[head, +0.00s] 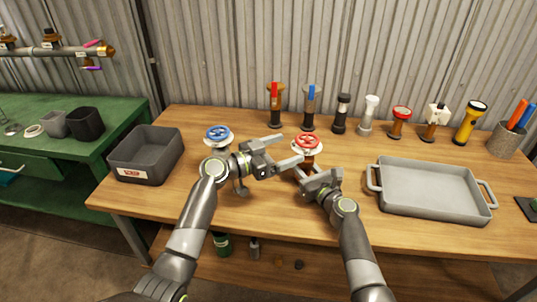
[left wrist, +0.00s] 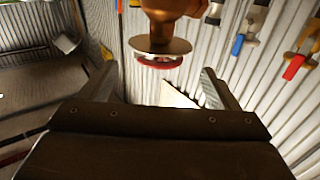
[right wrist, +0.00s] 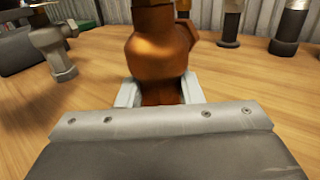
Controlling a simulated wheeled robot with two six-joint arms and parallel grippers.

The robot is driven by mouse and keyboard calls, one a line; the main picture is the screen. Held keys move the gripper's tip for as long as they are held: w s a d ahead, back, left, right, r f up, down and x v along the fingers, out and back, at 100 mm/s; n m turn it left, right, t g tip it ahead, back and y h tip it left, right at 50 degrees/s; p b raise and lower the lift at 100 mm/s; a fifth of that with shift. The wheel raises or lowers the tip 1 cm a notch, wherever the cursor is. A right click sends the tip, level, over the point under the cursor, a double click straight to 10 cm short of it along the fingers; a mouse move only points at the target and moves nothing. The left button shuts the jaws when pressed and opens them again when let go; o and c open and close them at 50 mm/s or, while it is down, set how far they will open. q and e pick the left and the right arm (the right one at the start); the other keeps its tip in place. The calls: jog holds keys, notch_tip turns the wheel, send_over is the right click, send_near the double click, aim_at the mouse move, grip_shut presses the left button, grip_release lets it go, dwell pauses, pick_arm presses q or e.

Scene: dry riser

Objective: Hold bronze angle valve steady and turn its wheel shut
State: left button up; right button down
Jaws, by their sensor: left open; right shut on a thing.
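The bronze angle valve (head: 307,157) stands on the bench with its red wheel (head: 307,141) on top above a pale disc. My right gripper (head: 306,173) is shut on its lower body; the right wrist view shows the bronze body (right wrist: 158,55) between the fingers, with the wheel out of frame. My left gripper (head: 287,150) is open and empty, just left of the wheel. In the left wrist view, the red wheel (left wrist: 160,62) appears ahead of the spread fingers (left wrist: 158,88), not clasped by them.
A grey valve with a blue wheel (head: 218,134) stands left, close to my left arm. A grey bin (head: 146,155) is at the bench's left end, a grey tray (head: 432,190) at the right. Several valves and torches line the back, including a red-handled one (head: 275,95).

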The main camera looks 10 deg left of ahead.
pick_arm(q)
jog(key=v, duration=0.4)
jog(key=shift+s+a, duration=0.3)
pick_arm(e)
jog(key=c, duration=0.9)
grip_release()
